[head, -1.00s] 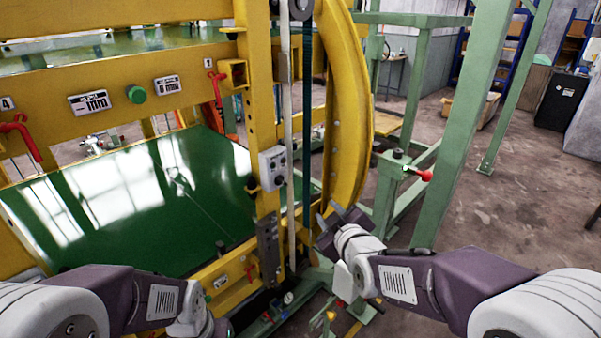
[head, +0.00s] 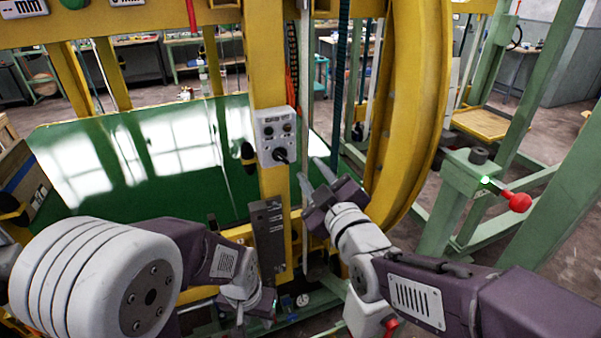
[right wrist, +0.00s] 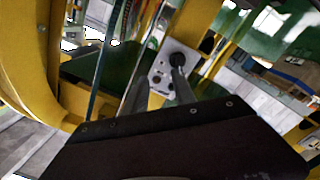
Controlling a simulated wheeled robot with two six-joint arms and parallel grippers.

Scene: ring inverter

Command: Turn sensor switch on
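A small light grey switch box (head: 268,128) is fixed to the yellow upright post in the head view. It has small dark buttons and a black switch knob (head: 281,156) at its lower right. In the right wrist view the box (right wrist: 158,78) and knob (right wrist: 177,60) show just beyond the fingers. My right gripper (head: 312,174) is open and empty, its two grey fingers apart, close to the right and below the knob; I see no clear contact. My left gripper (head: 262,306) is low beside the post's base; its fingers are not clear.
The yellow post (head: 267,75) and the curved yellow ring (head: 405,110) flank the right gripper. A vertical metal rod stands just right of the box. A green frame with a red knob (head: 516,200) is at the right. A dark metal plate (head: 268,235) is below the box.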

